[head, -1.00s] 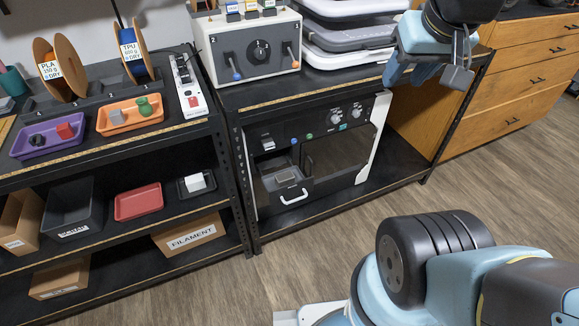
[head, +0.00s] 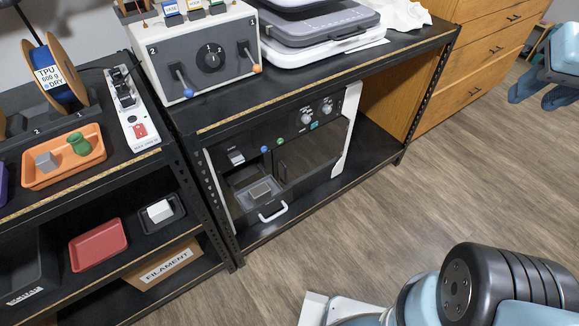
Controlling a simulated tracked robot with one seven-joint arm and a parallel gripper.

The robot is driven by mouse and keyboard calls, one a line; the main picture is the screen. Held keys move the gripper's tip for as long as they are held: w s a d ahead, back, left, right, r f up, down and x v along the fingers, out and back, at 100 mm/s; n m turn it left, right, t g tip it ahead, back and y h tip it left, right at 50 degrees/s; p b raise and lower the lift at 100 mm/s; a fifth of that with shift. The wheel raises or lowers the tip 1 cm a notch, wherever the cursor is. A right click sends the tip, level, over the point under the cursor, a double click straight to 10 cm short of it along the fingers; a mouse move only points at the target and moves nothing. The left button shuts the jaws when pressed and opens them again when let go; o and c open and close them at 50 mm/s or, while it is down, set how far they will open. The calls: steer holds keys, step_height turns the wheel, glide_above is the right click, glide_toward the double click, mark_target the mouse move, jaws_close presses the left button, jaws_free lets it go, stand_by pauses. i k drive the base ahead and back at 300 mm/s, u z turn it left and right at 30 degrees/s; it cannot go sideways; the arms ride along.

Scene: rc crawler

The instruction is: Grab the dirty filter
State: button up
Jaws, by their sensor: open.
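A grey block (head: 261,191), possibly the dirty filter, sits in the pulled-out drawer (head: 273,213) of the black machine (head: 310,150) on the lower shelf. The drawer has a white handle at its front. A cleaner white block (head: 159,210) lies in a small black tray (head: 176,221) on the left shelf. My gripper (head: 543,93) is at the right edge, over the floor, its blue fingers apart and empty. It is well to the right of the drawer and touches nothing; part of its arm is cut off by the frame.
A control box (head: 200,58) with levers and stacked grey and white trays (head: 320,30) stand on the bench above the machine. An orange tray (head: 63,171) and a red tray (head: 98,246) are on the left shelves. The wooden floor (head: 400,215) before the machine is clear.

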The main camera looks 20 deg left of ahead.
mark_target(259, 194)
steer(key=z, duration=0.8)
steer(key=i, duration=0.9)
steer(key=u, duration=2.8)
steer(key=k, duration=0.6)
steer(key=z, duration=0.1)
steer(key=i, duration=0.15)
steer(key=z, duration=0.05)
